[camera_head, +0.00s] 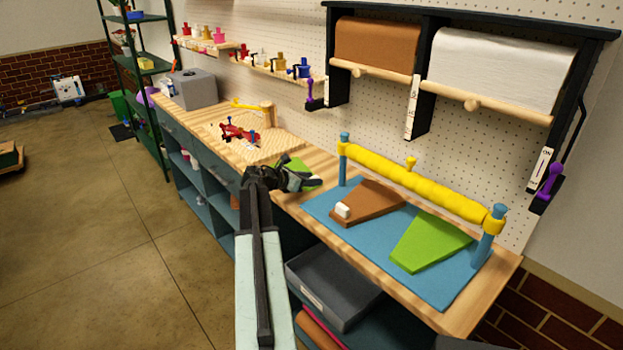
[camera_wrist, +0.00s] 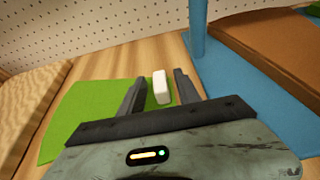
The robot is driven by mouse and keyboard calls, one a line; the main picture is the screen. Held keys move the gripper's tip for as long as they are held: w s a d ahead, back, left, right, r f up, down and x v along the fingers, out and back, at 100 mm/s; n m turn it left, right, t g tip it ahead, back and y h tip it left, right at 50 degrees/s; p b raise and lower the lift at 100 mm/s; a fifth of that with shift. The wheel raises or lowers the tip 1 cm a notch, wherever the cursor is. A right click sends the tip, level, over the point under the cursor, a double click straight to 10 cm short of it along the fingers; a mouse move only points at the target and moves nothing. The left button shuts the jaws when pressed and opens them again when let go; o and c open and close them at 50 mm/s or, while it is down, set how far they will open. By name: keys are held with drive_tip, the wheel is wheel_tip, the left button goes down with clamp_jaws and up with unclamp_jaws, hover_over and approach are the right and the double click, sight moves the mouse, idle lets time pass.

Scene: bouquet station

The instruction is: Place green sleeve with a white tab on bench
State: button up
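A green sleeve (camera_head: 308,167) lies on the wooden bench (camera_head: 328,164), left of the blue mat, partly hidden by my gripper. The wrist view shows this green sleeve (camera_wrist: 80,108) flat against the wood, with its white tab (camera_wrist: 161,87) standing up. My gripper (camera_head: 298,182) is just over it. In the wrist view my gripper's two fingers (camera_wrist: 160,88) are apart, one on each side of the white tab, with narrow gaps visible. A second green sleeve (camera_head: 430,243) lies on the blue mat, with no tab visible.
The blue mat (camera_head: 440,287) also holds a brown sleeve (camera_head: 372,203) with a white tab. A yellow bar (camera_head: 415,180) on blue posts stands behind them. A wooden board (camera_head: 268,150) with a red item is further left. Paper rolls (camera_head: 375,47) hang above.

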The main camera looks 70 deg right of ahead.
drive_tip(key=shift+r, duration=0.2)
drive_tip(key=p+v, duration=0.5)
drive_tip(key=v, duration=0.7)
drive_tip(key=shift+f, duration=0.15)
drive_tip(key=w+a+f+m+t+y, duration=0.1)
drive_tip(key=w+a+f+m+t, duration=0.15)
drive_tip(key=w+a, duration=0.65)
drive_tip(key=w+a+f+m+t+y, duration=0.15)
drive_tip(key=w+a+f, duration=0.35)
drive_tip(key=a, duration=0.5)
drive_tip(key=w+a+f+m+t+y, duration=0.2)
drive_tip(key=w+a+f, duration=0.1)
drive_tip(key=w+a, duration=0.65)
drive_tip(key=w+a+f+m+y, duration=0.1)
drive_tip(key=a+y, duration=0.1)
drive_tip(key=a, duration=1.1)
drive_tip(key=w+a+f+m+y, duration=0.1)
drive_tip(key=a+m+y, duration=0.1)
drive_tip(key=a, duration=1.1)
drive_tip(key=w+a+f+m+t+y, duration=0.1)
drive_tip(key=a+f+m+y, duration=0.1)
drive_tip(key=a, duration=1.1)
drive_tip(key=shift+w+a+y, duration=0.25)
drive_tip(key=shift+a+y, duration=0.1)
drive_tip(key=shift+a, duration=0.05)
